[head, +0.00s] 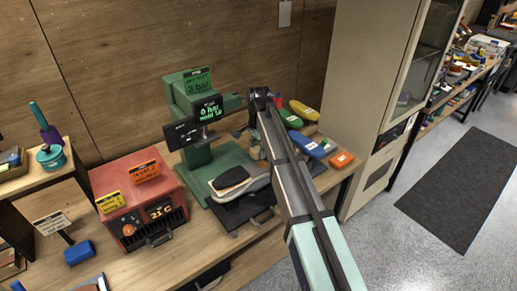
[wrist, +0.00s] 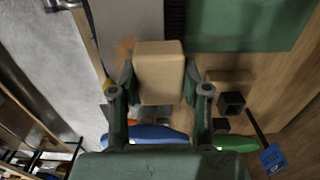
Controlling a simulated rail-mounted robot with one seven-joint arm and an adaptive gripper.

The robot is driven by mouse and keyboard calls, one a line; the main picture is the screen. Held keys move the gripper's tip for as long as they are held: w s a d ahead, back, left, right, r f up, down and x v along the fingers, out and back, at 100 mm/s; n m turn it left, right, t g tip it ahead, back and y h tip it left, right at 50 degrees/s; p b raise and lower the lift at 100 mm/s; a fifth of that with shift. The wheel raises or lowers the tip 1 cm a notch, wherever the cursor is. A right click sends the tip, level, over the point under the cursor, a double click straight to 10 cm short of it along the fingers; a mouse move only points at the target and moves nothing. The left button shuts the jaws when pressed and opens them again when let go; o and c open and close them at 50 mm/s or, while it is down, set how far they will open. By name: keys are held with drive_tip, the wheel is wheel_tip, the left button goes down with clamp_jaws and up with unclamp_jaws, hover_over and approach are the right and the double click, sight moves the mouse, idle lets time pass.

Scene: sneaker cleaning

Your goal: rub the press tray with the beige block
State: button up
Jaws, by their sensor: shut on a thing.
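In the wrist view my gripper (wrist: 158,82) is shut on the beige block (wrist: 158,62), with one finger on each side of it. Beyond the block lies a long pale grey surface, apparently the press tray (wrist: 125,18), with a brownish patch (wrist: 124,47) beside the block. I cannot tell whether the block touches it.
A red heater box (head: 140,205) stands left of the press. Blue (head: 307,145), green and yellow (head: 304,110) items and an orange block (head: 341,160) lie to the right. A tall cabinet (head: 365,90) bounds the bench's right end.

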sight(264, 164)
drive_tip(key=shift+f+b, duration=0.35)
drive_tip(key=shift+f, duration=0.75)
idle(0.6)
drive_tip(key=shift+s+d+r+p, duration=0.1)
drive_tip(key=shift+s+d+p, duration=0.3)
drive_tip(key=shift+s+d, duration=0.8)
drive_tip(key=shift+s+d+p, duration=0.2)
drive_tip(key=shift+s+d, duration=0.35)
drive_tip(key=shift+s, duration=0.25)
drive_tip(key=shift+s+d+p, duration=0.2)
drive_tip(key=shift+s+d, duration=0.35)
drive_tip(key=shift+s, duration=0.2)
drive_tip(key=shift+w, duration=0.15)
drive_tip(key=shift+w+a+p, duration=0.2)
drive_tip(key=shift+w+a, duration=0.95)
drive_tip(key=shift+w, duration=0.2)
drive_tip(key=shift+w+a+p, duration=0.15)
drive_tip(key=shift+w+a, duration=1)
drive_tip(key=shift+w, duration=0.15)
